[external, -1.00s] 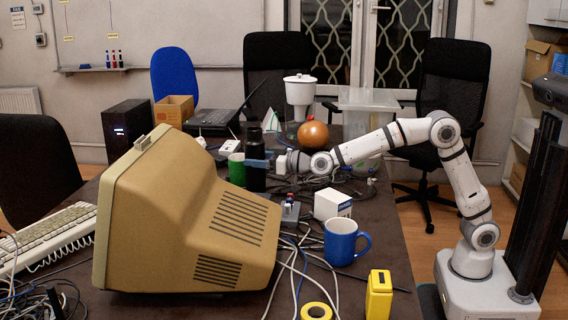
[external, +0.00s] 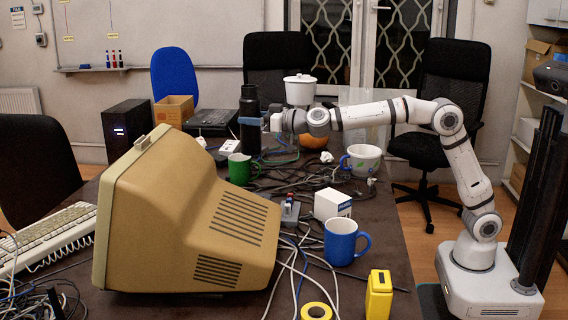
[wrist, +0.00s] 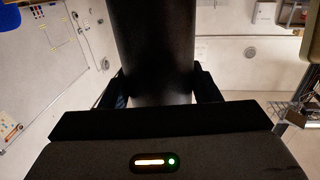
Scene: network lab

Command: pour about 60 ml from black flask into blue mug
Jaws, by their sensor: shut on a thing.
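The black flask (external: 250,104) is upright in my gripper (external: 252,122), held in the air above the back part of the table in the external view. In the wrist view the flask (wrist: 154,45) stands between the two fingers (wrist: 155,88), which are shut on it. The blue mug (external: 341,243) stands upright on the table nearer the camera, with its handle to the right. It is well below and to the right of the flask, apart from it. The inside of the mug is mostly hidden.
A green mug (external: 239,169), a white box (external: 332,205) and a white patterned mug (external: 363,160) stand on the table. Cables (external: 300,180) spread across its middle. A large beige monitor (external: 190,225) fills the left. A yellow device (external: 379,294) and yellow tape roll (external: 317,311) lie in front.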

